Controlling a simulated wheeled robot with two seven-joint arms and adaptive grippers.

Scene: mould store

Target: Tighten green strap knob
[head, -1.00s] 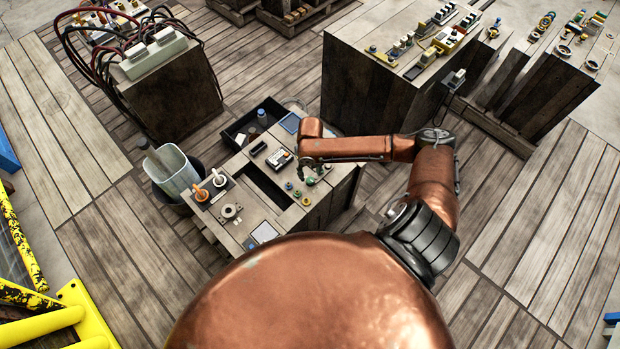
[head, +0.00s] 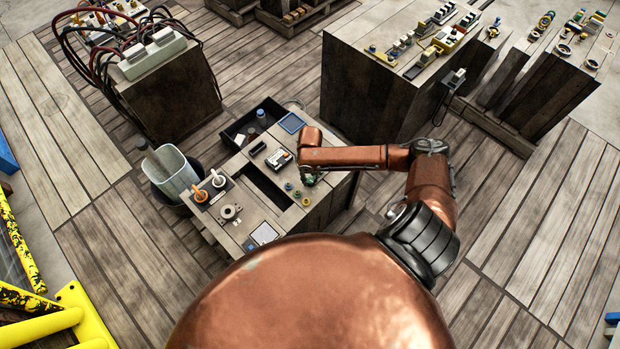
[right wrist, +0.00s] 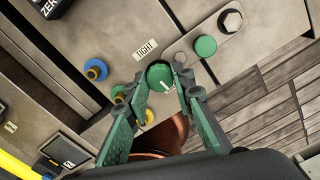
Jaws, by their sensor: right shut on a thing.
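The green strap knob (right wrist: 158,76) is a round green cap with a short white mark near its edge. It sits beside a label reading TIGHT (right wrist: 145,50). My right gripper (right wrist: 161,80) has its two green fingers closed on the knob's sides, one at the left and one at the right. In the head view the right gripper (head: 309,180) reaches down to the right part of the low wooden bench (head: 235,175), and the knob there is mostly hidden by it. My left gripper is in neither view.
A flat green disc (right wrist: 206,46) and a hex bolt (right wrist: 230,20) lie beyond the knob. A blue knob (right wrist: 95,70) and a yellow knob (right wrist: 147,116) stand close by. In the head view, orange- and white-handled items (head: 201,196) and a grey bin (head: 170,170) are at left.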

